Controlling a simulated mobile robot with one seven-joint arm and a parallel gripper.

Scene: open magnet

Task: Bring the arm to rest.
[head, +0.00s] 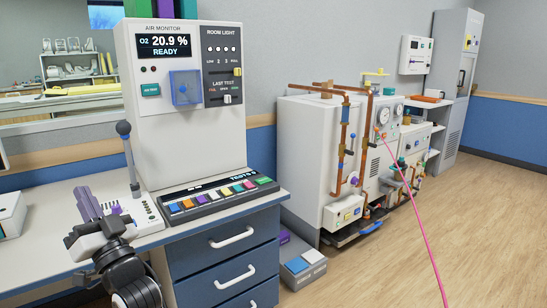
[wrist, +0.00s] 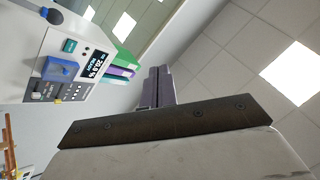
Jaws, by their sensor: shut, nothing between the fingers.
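My gripper (head: 85,192) is at the lower left in the head view, above the counter, with its purple-grey fingers pointing up. In the wrist view its two fingers (wrist: 158,72) stand side by side, shut, with nothing between them. The air monitor (head: 185,95) stands behind it to the right, reading O2 20.9 % and READY. It also shows tilted at the left of the wrist view (wrist: 85,45). A grey lever with a round knob (head: 124,129) rises just right of the fingers; the gap between them is hard to judge.
The counter (head: 40,250) lies below my gripper, over blue drawers (head: 228,245). A keypad with several coloured buttons (head: 215,195) sits before the monitor. A white machine with copper pipes (head: 310,150) and a pink line (head: 424,240) are to the right. The floor at right is open.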

